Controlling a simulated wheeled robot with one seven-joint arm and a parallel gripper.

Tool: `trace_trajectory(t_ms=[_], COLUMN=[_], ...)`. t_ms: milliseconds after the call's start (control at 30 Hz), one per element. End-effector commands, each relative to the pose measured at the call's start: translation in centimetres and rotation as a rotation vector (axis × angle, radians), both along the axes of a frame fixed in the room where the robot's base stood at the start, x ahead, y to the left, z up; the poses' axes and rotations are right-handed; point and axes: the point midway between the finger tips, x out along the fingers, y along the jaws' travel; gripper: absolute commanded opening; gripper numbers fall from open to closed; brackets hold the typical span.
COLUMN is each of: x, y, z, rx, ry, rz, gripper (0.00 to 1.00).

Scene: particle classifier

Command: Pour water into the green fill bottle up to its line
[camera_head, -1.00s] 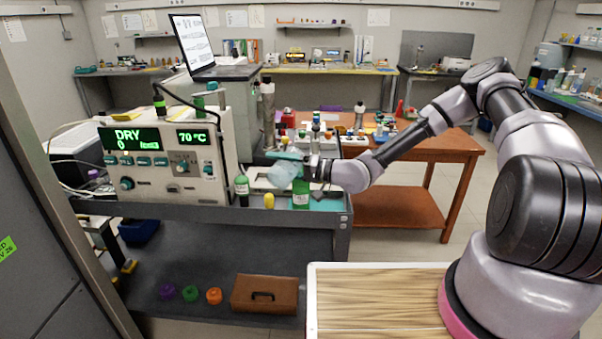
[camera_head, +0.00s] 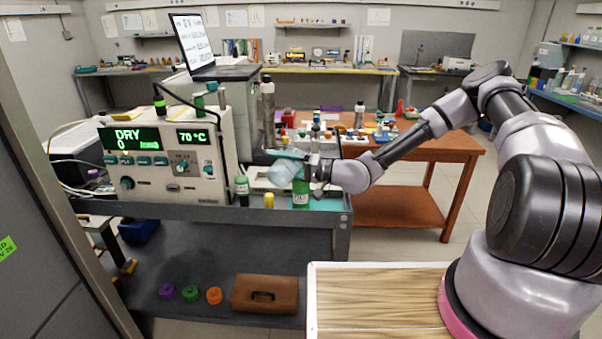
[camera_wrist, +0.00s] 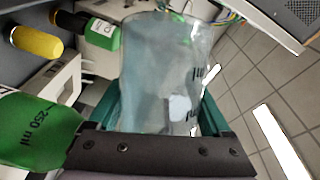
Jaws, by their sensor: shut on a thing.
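A clear beaker (camera_head: 281,176) with bluish water is held by my gripper (camera_head: 300,168), and it is tilted with its mouth toward the lower left. In the wrist view the beaker (camera_wrist: 165,75) fills the space between the green fingers of my gripper (camera_wrist: 160,112). The green fill bottle (camera_head: 301,192) stands upright on the cart top just below my gripper. In the wrist view the green bottle (camera_wrist: 40,130) is at the left edge with a "250 ml" mark. Its water level and whether water flows into it cannot be told.
A smaller green-labelled bottle (camera_head: 242,187) and a yellow vial (camera_head: 269,201) stand to the left on the cart (camera_head: 275,216). A machine (camera_head: 165,160) reading DRY and 70 °C stands behind them. A wooden table (camera_head: 440,145) is behind my arm.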

Motion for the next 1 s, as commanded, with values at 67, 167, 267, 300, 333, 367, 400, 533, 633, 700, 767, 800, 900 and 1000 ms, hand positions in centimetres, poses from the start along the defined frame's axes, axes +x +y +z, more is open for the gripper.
trace_trajectory(t_ms=[67,167,267,300,333,367,400,533,633,700,767,800,900,1000], x=[0.03,0.06,0.1,0.11,0.12,0.13,0.15,0.2,0.25,0.28,0.3,0.31,0.35,0.37], y=[-0.01,-0.02,-0.04,-0.05,-0.06,-0.07,-0.08,-0.13,-0.16,-0.18,-0.2,-0.22,-0.23,-0.23], z=[0.14,0.26,0.37,0.42,0.46,0.49,0.53,0.67,0.76,0.82,0.87,0.91,0.99,1.08], rx=[0.004,0.008,0.012,0.013,0.014,0.015,0.016,0.021,0.023,0.027,0.029,0.029,0.032,0.035], ry=[0.003,0.009,0.016,0.018,0.02,0.022,0.025,0.032,0.038,0.041,0.045,0.047,0.051,0.054], rz=[0.0,0.0,0.0,0.0,0.0,0.0,0.0,-0.001,0.0,0.0,-0.001,-0.001,0.0,0.0], gripper=[0.01,0.01,0.01,0.01,0.01,0.01,0.01,0.01,0.01,0.01,0.01,0.01,0.01,0.01])
